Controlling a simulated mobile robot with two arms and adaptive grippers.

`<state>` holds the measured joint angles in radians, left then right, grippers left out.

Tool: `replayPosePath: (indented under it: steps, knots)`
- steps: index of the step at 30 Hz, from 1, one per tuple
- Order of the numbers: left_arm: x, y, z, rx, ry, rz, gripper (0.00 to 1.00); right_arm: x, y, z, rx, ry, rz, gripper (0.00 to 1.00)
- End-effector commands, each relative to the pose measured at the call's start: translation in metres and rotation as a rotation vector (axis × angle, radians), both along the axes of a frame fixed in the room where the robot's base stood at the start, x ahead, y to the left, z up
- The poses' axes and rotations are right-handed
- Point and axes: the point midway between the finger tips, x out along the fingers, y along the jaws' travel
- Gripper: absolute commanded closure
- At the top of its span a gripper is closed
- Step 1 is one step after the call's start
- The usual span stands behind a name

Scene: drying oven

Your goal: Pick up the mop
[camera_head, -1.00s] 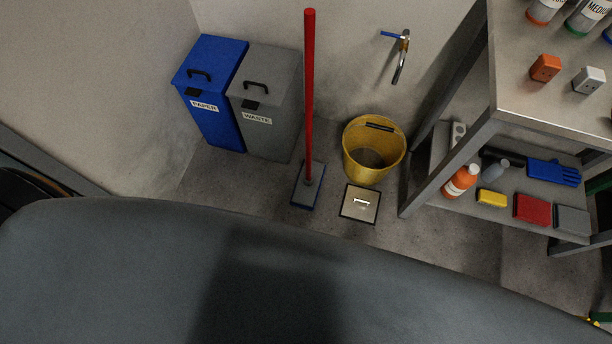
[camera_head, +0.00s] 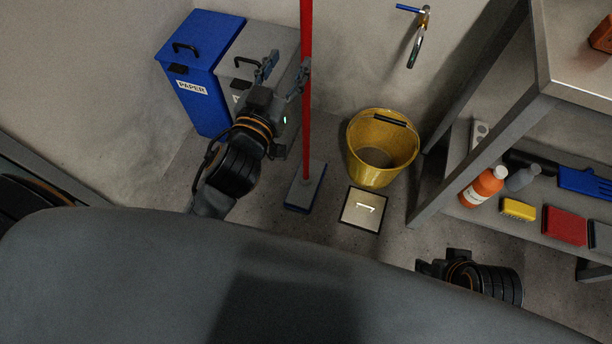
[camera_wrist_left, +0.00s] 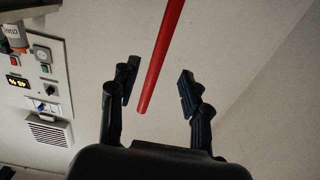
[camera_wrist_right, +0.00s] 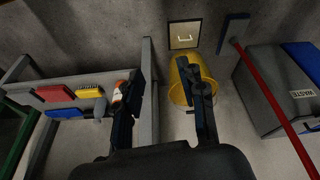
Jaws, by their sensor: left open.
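The mop stands upright on the floor, with a red handle (camera_head: 306,125) and a flat blue-grey head (camera_head: 305,188). My left gripper (camera_head: 285,72) is open close to the upper handle. In the left wrist view the red handle (camera_wrist_left: 162,55) shows between the two open fingers (camera_wrist_left: 158,92), touching neither in the picture; its depth is hard to judge. In the right wrist view the handle (camera_wrist_right: 275,95) and head (camera_wrist_right: 233,32) are at the right. My right gripper (camera_head: 428,266) is low at the right, away from the mop; its fingers (camera_wrist_right: 162,72) are apart and empty.
A blue paper bin (camera_head: 203,75) and grey waste bin (camera_head: 250,45) stand behind my left arm. A yellow bucket (camera_head: 365,170) and a floor hatch (camera_head: 363,208) are right of the mop. A metal shelf (camera_head: 432,190) with bottles and sponges stands further right.

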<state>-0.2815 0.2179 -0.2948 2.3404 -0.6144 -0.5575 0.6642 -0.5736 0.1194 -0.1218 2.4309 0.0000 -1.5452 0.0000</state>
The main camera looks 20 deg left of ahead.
Motion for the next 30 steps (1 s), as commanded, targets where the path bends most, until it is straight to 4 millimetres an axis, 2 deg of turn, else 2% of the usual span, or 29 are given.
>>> replayPosePath:
  steps: [3,7,16,24,30]
  knots:
    - [0.026,-0.001,0.002,0.004,-0.004,-0.001,0.53,0.001,0.0,0.0,0.0,0.0,0.0,0.6]
    - [0.047,-0.001,0.001,0.002,-0.001,0.0,0.53,0.0,0.0,0.001,0.0,-0.002,0.0,0.6]
    - [0.07,-0.001,0.002,0.004,-0.001,-0.001,0.53,-0.001,0.0,0.004,0.001,-0.005,0.0,0.6]
    - [0.107,-0.001,0.004,0.002,0.0,-0.001,0.53,-0.004,0.0,0.011,0.002,-0.01,-0.001,0.6]
    - [0.113,-0.001,0.004,0.001,0.003,0.0,0.53,-0.004,0.0,0.01,0.002,-0.008,-0.001,0.6]
